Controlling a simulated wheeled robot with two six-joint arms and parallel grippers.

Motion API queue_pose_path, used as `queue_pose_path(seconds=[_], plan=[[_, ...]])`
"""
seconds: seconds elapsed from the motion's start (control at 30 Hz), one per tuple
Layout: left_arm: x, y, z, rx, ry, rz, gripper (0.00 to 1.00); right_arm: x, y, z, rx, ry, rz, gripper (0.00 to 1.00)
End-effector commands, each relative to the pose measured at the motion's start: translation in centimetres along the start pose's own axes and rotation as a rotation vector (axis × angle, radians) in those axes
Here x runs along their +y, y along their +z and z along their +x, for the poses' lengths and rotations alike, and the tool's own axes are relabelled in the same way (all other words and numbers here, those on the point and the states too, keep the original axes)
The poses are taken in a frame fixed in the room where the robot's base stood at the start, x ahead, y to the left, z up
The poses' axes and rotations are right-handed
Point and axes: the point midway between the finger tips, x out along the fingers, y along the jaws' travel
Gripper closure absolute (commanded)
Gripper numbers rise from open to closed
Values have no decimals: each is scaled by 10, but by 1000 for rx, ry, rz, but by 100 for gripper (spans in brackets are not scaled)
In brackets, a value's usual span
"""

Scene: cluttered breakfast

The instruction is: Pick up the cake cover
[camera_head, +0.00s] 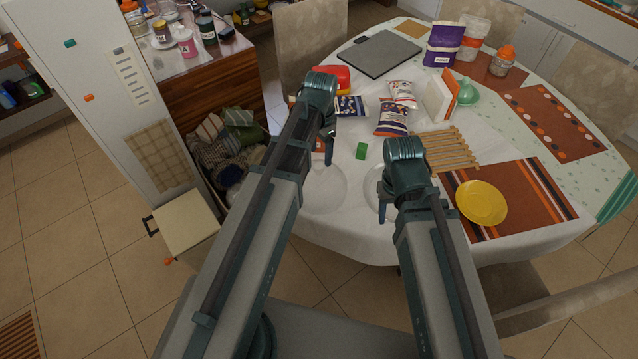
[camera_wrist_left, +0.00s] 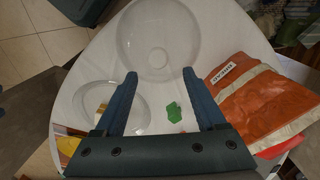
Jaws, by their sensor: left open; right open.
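The cake cover looks like a clear, round glass dome with a knob in the left wrist view (camera_wrist_left: 158,30). In the head view it is a faint clear round shape (camera_head: 324,195) near the table's front edge. My left gripper (camera_head: 329,158) is open; in the left wrist view its fingertips (camera_wrist_left: 161,74) are spread with nothing gripped, pointing toward the dome's near part. Whether they touch it I cannot tell. My right gripper (camera_head: 384,200) is open to the right, over or beside a second clear round glass piece (camera_head: 372,181), partly hidden by that gripper.
A green block (camera_head: 361,150) and an orange packet (camera_wrist_left: 262,100) lie close by. Snack bags (camera_head: 392,118), a wooden slatted rack (camera_head: 450,149) and a yellow plate (camera_head: 481,203) stand further right. A laptop (camera_head: 380,54) lies at the back.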

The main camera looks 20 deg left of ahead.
Motion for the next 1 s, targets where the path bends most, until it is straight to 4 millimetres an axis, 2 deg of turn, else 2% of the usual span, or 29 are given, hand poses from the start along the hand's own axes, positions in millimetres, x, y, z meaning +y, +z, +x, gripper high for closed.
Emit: queue_pose_path(seconds=[0.03,0.33,0.67,1.0], plan=[[1,2,9,0,0,0,27,-1,0,9,0,0,0,50],[3,7,45,0,0,0,27,-4,-3,44,0,0,0,50],[3,7,46,0,0,0,27,-4,-3,46,0,0,0,50],[3,7,46,0,0,0,87,-4,-3,46,0,0,0,50]])
